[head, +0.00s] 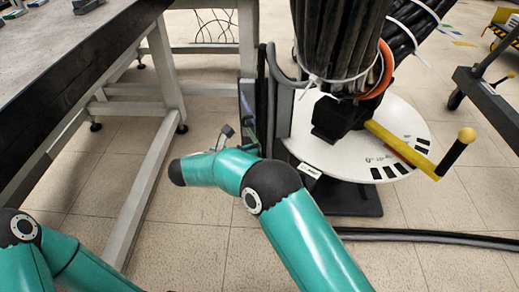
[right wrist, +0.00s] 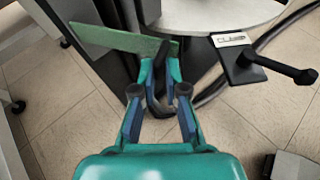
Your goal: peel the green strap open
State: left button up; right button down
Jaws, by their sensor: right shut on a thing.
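The green strap (right wrist: 118,37) shows in the right wrist view as a flat, stiff-looking band sticking out to the left, beside a dark upright post. Its right end lies at the tips of my right gripper (right wrist: 160,72), which is shut on it. In the head view my right gripper (head: 229,136) is small and partly hidden behind its own arm, close to the dark stand. The strap cannot be made out clearly there. Of my left arm only teal links show at the lower left; its gripper is out of view.
A round white plate (head: 355,150) carries a thick bundle of black cables (head: 338,38) and a yellow crank handle (head: 456,153). A workbench (head: 75,65) with pale legs stands at the left. A dark hose (head: 420,235) lies on the tiled floor.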

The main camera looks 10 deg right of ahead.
pick_arm(q)
jog(key=shift+w+f+b, duration=0.3)
jog(key=shift+f+b, duration=0.2)
jog(key=shift+f, duration=0.15)
pick_arm(e)
jog(key=a, duration=0.1)
jog(key=w+a, duration=0.1)
jog(key=shift+w+a+r, duration=0.3)
jog(key=c, duration=1.2)
grip_release()
jog(key=shift+w+f, duration=0.15)
jog(key=shift+w, duration=0.05)
pick_arm(q)
jog(key=shift+w+d+f, duration=0.1)
pick_arm(e)
jog(key=shift+s, duration=0.1)
